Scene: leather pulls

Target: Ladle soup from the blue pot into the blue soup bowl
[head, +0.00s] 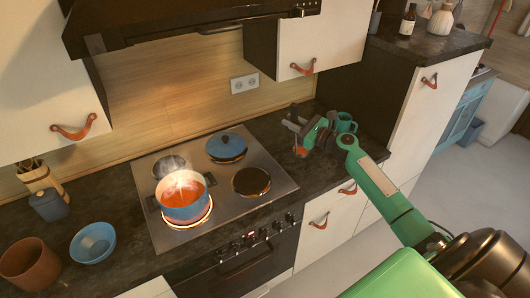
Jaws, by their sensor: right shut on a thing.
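The blue pot (183,212) stands open on the glowing front left burner, with orange-red soup (182,191) in it and steam above. The blue soup bowl (92,243) sits upright and looks empty on the counter left of the stove. My right gripper (300,133) is over the counter right of the stove, away from pot and bowl. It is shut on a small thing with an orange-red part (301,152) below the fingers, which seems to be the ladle. Its shape is mostly hidden. My left gripper is out of view.
A blue lid or lidded pan (226,146) is on the back right burner. A brown pot (30,264), a dark blue jar (48,205) and a utensil holder (40,178) stand at left. A green mug (344,123) is behind my right gripper. The range hood (180,22) hangs above.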

